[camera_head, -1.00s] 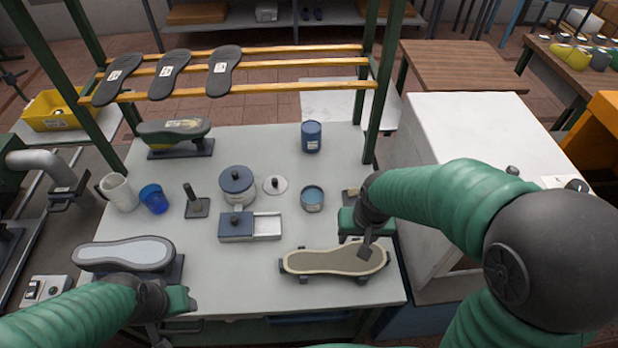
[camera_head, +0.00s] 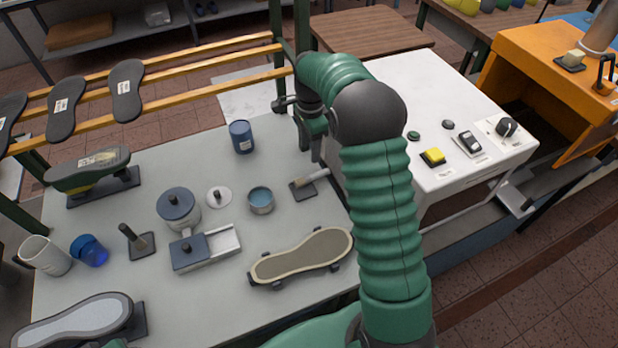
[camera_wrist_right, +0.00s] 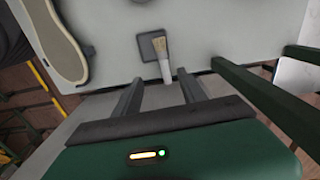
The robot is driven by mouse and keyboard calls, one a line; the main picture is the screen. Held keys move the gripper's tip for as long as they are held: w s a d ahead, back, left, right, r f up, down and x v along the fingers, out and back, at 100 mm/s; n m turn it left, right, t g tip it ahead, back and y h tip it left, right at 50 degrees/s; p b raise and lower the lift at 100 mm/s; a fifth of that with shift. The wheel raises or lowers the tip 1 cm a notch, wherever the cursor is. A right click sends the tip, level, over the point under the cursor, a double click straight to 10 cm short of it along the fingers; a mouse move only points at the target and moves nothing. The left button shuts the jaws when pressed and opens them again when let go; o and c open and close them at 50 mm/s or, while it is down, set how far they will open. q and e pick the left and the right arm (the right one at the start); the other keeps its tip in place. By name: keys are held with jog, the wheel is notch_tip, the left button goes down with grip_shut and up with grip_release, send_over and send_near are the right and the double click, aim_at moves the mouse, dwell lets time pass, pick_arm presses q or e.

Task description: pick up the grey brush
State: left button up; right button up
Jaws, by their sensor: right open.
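The grey brush (camera_head: 313,178) lies on a small dark square plate (camera_head: 302,190) near the right edge of the pale worktable (camera_head: 215,290). In the right wrist view, the brush (camera_wrist_right: 162,58) shows its beige bristles on the plate and its light handle pointing toward my fingers. My right gripper (camera_head: 317,153) is above and just behind the brush, pointing down. In the right wrist view, my right gripper (camera_wrist_right: 159,88) is open and empty, with the handle end ahead of the gap between its fingers.
A blue tin (camera_head: 242,137) and an open round tin (camera_head: 261,200) stand left of the brush. A shoe sole form (camera_head: 302,256) lies in front. A white cabinet (camera_head: 455,110) stands to the right. A green post (camera_wrist_right: 270,100) rises beside my right gripper.

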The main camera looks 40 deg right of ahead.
send_over(310, 176)
jog(key=f, duration=0.6)
jog(key=shift+s+a+f, duration=0.25)
jog(key=shift+s+a, duration=0.1)
jog(key=shift+a, duration=0.05)
jog(key=f, duration=0.2)
jog(key=f+p, duration=0.1)
jog(key=f, duration=0.1)
jog(key=d+f, duration=0.1)
jog(key=f, duration=0.1)
jog(key=shift+w+d, duration=0.1)
jog(key=shift+w, duration=0.25)
jog(key=shift+f, duration=0.4)
jog(key=shift+w+a, duration=0.1)
jog(key=shift+a, duration=0.1)
jog(key=c, duration=0.4)
jog(key=shift+d, duration=0.1)
grip_shut()
